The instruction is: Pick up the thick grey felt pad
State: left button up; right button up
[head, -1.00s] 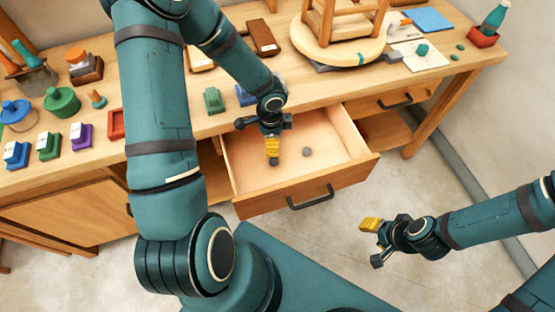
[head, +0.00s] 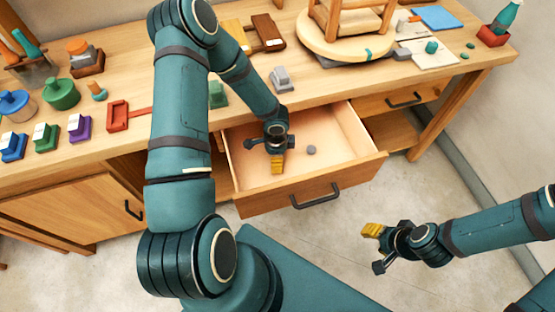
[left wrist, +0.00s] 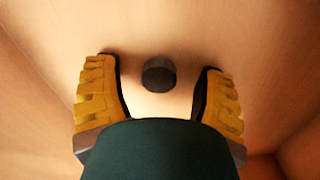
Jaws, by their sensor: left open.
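A thick, dark grey round pad (left wrist: 159,75) lies on the drawer floor in the left wrist view. It is between and just beyond the two yellow fingertips, with gaps on both sides. My left gripper (head: 277,166) is open, low inside the open drawer in the head view, and hides the spot below it. A small grey disc (head: 311,150) lies on the drawer floor to its right in the head view. I cannot tell whether both views show the same disc. My right gripper (head: 374,248) hangs out over the floor, away from the drawer; its jaw opening is unclear.
The open drawer (head: 352,163) has walls close around my left gripper. The bench top above holds a red tray (head: 117,117), a grey block-like piece (head: 282,79), a stool on a round turntable (head: 335,48) and several small tools.

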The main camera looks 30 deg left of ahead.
pick_arm(q)
jog(key=shift+f, duration=0.15)
jog(key=c, duration=0.8)
notch_tip(320, 180, up, 18)
jog(key=p, duration=0.5)
